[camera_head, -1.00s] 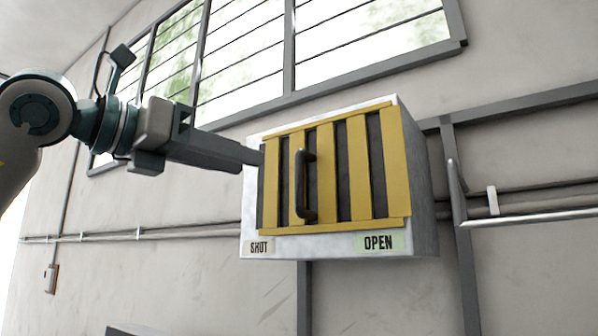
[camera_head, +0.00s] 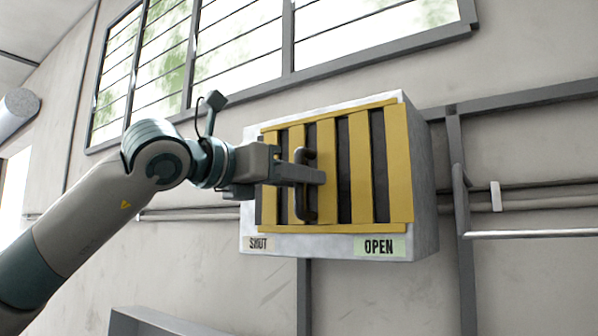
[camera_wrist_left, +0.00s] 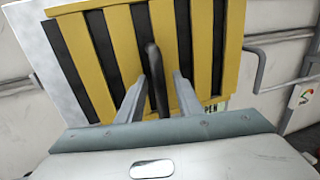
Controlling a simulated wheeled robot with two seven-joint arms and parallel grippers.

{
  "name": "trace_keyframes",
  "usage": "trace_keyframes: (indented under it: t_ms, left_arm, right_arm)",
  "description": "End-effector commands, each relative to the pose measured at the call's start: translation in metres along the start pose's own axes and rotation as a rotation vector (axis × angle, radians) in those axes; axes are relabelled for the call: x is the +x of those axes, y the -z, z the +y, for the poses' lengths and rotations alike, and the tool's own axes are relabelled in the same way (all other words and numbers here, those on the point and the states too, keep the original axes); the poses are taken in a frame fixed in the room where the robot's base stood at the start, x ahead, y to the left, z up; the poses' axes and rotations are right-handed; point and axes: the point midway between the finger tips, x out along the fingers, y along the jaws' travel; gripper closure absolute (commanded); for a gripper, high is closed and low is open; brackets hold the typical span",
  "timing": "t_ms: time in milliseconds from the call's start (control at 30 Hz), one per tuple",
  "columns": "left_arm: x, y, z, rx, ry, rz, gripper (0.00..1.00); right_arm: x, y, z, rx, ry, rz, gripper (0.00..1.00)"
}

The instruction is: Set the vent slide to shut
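The vent box (camera_head: 425,190) is a pale grey box on the wall. Its front has upright yellow slats (camera_head: 397,170) with dark gaps between them. A dark upright bar handle (camera_head: 308,213) stands left of the middle, between the SHUT label (camera_head: 258,243) at the lower left and the OPEN label (camera_head: 380,246) at the lower right. My left gripper (camera_head: 318,177) is at the handle and hides its middle. In the left wrist view, the gripper's two fingers (camera_wrist_left: 158,92) are apart, with the handle (camera_wrist_left: 154,65) between them and gaps showing. My right gripper is not in view.
A barred window (camera_head: 240,55) is above the box. Grey pipes (camera_head: 530,190) run along the wall behind it, and a grey rail (camera_head: 530,234) juts out at the right. The space below the box is clear.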

Motion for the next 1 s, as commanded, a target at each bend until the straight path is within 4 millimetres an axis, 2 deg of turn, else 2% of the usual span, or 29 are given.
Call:
trace_keyframes:
  t_ms: [233, 267, 367, 400, 567, 833, 1000]
  left_arm:
    - [0.000, 0.000, 0.000, 0.000, 0.000, 0.000, 0.68]
    - [0.000, 0.000, 0.000, 0.000, 0.000, 0.000, 0.72]
    - [0.000, 0.000, 0.000, 0.000, 0.001, 0.000, 0.96]
    - [0.000, 0.000, 0.000, 0.000, 0.001, 0.000, 1.00]
    - [0.000, 0.001, 0.001, 0.000, 0.000, 0.000, 1.00]
    - [-0.006, 0.001, 0.034, -0.002, -0.001, -0.001, 1.00]
    - [-0.007, -0.001, 0.037, 0.000, -0.002, -0.002, 1.00]
  right_arm:
    - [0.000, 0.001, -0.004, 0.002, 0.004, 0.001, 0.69]
    - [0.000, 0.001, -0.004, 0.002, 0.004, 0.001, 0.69]
    - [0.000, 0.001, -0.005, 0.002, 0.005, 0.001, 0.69]
    - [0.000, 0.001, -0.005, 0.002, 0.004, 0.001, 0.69]
    - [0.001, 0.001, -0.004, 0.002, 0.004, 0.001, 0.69]
    - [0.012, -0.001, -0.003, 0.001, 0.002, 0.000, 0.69]
    - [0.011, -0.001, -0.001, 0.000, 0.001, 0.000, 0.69]
